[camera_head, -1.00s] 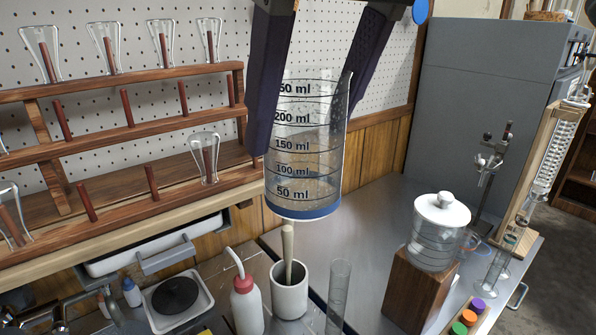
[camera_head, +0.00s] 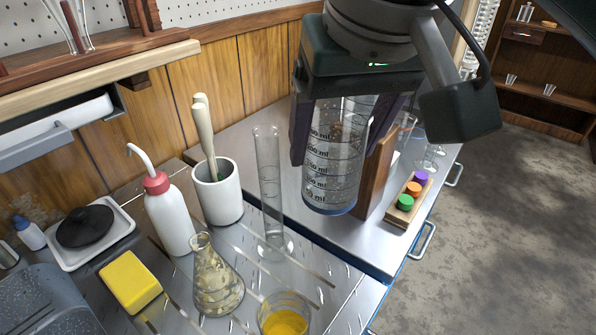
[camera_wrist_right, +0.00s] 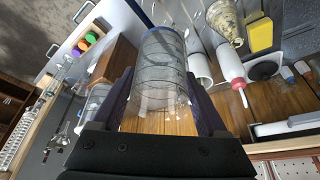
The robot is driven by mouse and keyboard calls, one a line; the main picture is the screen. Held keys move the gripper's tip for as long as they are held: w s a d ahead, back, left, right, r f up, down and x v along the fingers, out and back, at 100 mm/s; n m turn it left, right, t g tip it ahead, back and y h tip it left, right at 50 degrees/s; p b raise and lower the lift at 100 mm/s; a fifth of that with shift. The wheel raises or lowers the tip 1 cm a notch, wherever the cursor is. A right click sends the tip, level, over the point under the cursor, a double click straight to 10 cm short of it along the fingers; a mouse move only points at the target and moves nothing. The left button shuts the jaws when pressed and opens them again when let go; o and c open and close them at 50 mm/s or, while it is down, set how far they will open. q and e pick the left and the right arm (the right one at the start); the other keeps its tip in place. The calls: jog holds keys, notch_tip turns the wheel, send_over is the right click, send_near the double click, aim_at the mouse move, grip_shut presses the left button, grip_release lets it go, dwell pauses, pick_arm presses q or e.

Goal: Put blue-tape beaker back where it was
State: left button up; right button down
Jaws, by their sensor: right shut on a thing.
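The blue-tape beaker (camera_head: 333,165) is clear glass with black volume marks and a blue band around its base. My right gripper (camera_head: 345,135) is shut on it from above, one dark finger on each side. The beaker is upright in the head view, and it appears to be held above the metal bench top (camera_head: 300,225). In the right wrist view the beaker (camera_wrist_right: 160,65) lies between the two fingers (camera_wrist_right: 160,100), its blue-banded base pointing away from the wrist. My left gripper is not in view.
Left of the beaker stand a tall glass cylinder (camera_head: 268,185), a white pot (camera_head: 218,195), a red-necked wash bottle (camera_head: 168,215) and a flask (camera_head: 213,275). A beaker of yellow liquid (camera_head: 284,318) is in front. A wooden block (camera_head: 377,175) and capped-vial rack (camera_head: 408,205) are close right.

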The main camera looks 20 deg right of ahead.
jog(key=shift+f+b, duration=2.85)
jog(key=shift+f, duration=7.25)
jog(key=shift+f, duration=0.15)
grip_release()
